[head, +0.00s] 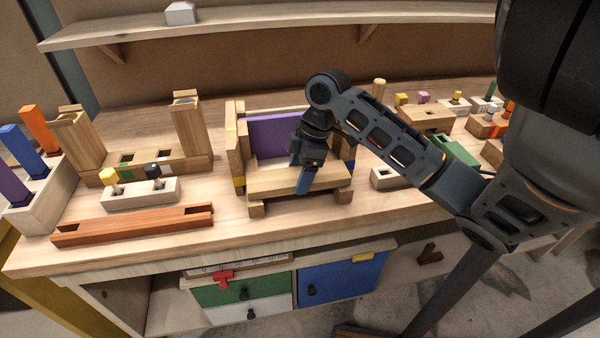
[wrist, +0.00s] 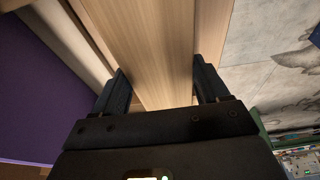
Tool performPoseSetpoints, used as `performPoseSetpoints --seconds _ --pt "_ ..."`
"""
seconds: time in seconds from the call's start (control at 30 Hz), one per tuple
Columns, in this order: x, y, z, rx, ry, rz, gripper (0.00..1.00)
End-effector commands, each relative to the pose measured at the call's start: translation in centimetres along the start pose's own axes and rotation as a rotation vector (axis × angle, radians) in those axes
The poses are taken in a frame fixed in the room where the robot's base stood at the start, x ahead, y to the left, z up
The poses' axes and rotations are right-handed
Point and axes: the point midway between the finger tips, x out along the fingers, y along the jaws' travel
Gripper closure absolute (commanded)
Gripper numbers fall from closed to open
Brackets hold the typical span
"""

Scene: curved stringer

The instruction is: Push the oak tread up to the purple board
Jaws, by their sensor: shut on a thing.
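The oak tread (head: 268,180) is a pale flat board lying across the front of a small wooden stair frame (head: 235,150) on the bench. The purple board (head: 270,136) stands upright behind it, partly hidden by my arm. My gripper (head: 303,178) points down at the tread's front part. In the wrist view the tread (wrist: 145,40) passes between the two fingers of my gripper (wrist: 163,88), which is shut on it. The purple board (wrist: 40,95) is at the left there, with a pale strip between it and the tread. I cannot tell how wide any gap is.
A long red-brown beam (head: 130,225) and a small block with yellow and black pegs (head: 130,192) lie to the left. A pale slotted block (head: 392,178) and a green block (head: 457,150) are to the right. The bench's front edge is close below.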

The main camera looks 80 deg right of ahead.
Motion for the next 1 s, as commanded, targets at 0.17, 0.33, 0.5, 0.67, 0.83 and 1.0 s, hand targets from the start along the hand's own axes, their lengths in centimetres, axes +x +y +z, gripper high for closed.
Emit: performPoseSetpoints --seconds 0.17,0.33,0.5,0.67,0.83,1.0 --pt "0.0 0.9 0.0 0.0 -0.002 0.0 0.69" --pt "0.0 1.6 0.0 -0.001 -0.003 -0.001 0.69" --pt "0.0 2.4 0.0 0.0 -0.003 0.0 0.69" --pt "0.0 3.1 0.1 0.001 -0.002 0.0 0.69" --pt "0.1 3.9 0.0 0.0 -0.002 -0.001 0.69" --pt "0.1 4.6 0.0 0.0 -0.002 -0.001 0.69"
